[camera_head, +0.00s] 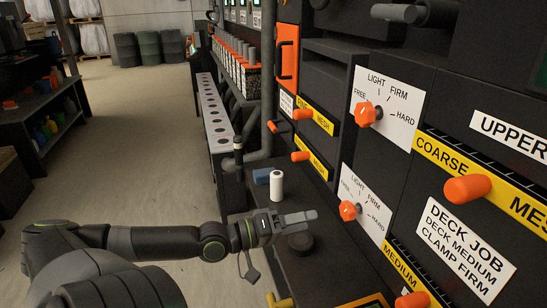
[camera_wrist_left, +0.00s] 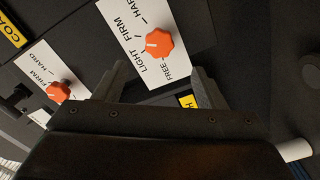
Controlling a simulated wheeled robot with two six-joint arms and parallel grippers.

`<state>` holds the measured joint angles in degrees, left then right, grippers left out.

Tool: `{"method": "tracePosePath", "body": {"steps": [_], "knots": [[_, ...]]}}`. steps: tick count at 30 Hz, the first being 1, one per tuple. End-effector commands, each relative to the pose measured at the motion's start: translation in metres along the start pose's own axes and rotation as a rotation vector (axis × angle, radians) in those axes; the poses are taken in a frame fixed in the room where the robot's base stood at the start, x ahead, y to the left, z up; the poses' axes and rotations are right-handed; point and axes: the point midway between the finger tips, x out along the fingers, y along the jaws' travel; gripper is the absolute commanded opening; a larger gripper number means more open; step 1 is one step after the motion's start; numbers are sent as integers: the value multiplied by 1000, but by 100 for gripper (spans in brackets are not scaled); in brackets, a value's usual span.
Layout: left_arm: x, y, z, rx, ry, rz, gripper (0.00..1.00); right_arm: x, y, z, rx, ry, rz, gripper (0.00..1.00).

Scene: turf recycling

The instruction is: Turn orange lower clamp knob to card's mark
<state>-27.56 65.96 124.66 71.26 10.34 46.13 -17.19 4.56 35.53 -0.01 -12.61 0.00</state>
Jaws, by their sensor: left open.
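The orange lower clamp knob (camera_head: 349,211) sits on a white dial plate marked FREE, LIGHT, FIRM, HARD. In the left wrist view this knob (camera_wrist_left: 160,43) lies ahead, between and beyond the fingertips. Its white line points towards the LIGHT–FIRM side; the exact mark is hard to tell. The white card (camera_head: 465,248) reads "DECK JOB, DECK MEDIUM, CLAMP FIRM". My left gripper (camera_head: 311,215) is open and empty, a little left of the knob and apart from it. It also shows in the wrist view (camera_wrist_left: 160,76). My right gripper is out of view.
The orange upper clamp knob (camera_head: 366,113) sits above on a similar plate, and shows at left in the wrist view (camera_wrist_left: 58,91). Orange handles (camera_head: 467,188) stick out nearby. A white cylinder (camera_head: 276,186) and a dark round piece (camera_head: 301,242) stand on the ledge near my gripper.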

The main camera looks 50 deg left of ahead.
Motion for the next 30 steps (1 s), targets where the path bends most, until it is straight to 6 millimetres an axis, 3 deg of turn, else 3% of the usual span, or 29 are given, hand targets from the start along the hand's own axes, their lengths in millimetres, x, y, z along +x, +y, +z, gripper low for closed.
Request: {"method": "tracePosePath", "body": {"steps": [15, 30], "knots": [[-54, 0, 0, 0, -2, -5, 64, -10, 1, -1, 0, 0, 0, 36], [-60, 0, 0, 0, -1, 0, 64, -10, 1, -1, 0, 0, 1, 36]]}}
